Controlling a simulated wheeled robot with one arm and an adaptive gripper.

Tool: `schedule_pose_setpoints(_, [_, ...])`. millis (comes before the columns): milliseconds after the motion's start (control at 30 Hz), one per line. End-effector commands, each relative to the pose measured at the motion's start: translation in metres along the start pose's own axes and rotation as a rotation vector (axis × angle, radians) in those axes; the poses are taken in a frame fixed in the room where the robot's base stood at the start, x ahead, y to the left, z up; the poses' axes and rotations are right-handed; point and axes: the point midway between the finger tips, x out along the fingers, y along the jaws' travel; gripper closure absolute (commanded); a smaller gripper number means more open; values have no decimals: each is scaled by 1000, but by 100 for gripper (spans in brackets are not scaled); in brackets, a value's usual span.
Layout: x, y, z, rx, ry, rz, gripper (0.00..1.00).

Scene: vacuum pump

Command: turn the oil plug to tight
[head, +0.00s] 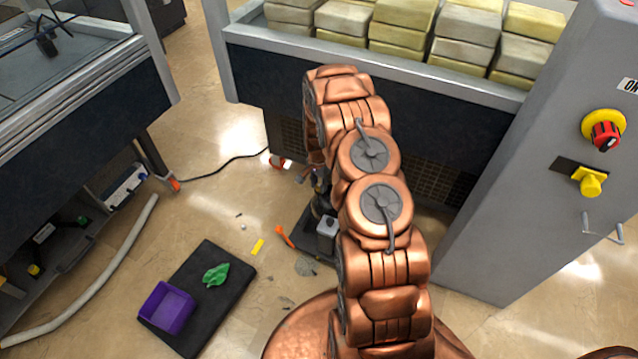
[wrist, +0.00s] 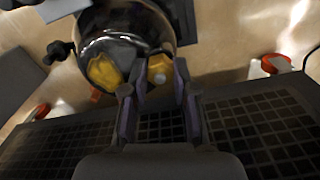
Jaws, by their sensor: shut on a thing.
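The vacuum pump (head: 327,229) stands low on the floor in the head view, partly covered by my arm. In the wrist view the pump's rounded metal end (wrist: 125,30) fills the upper part, with an amber patch low on it. The oil plug (wrist: 159,66), a small yellowish piece, sits at the pump's lower right, between the fingertips. My gripper (wrist: 157,82) is shut on it, one purple-sided finger on each side. The fingers hide part of the plug, and I cannot tell how tight it is. In the head view the gripper is mostly hidden by my arm.
A purple bin (head: 166,307) and a green cloth-like item (head: 216,274) lie on a black mat (head: 196,325). An orange-handled item (head: 284,236) and a yellow piece (head: 258,246) lie on the floor. A grey cabinet (head: 500,210) stands right; a dark grille (wrist: 60,145) is close below the gripper.

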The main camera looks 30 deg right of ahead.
Motion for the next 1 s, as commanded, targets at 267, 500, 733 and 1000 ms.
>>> schedule_pose_setpoints(267, [1,1,2,46,-4,4,100])
schedule_pose_setpoints(500, [1,1,2,48,-4,4,100])
schedule_pose_setpoints(733, [1,1,2,48,-4,3,62])
schedule_pose_setpoints(1000, [0,0,1,47,-2,1,47])
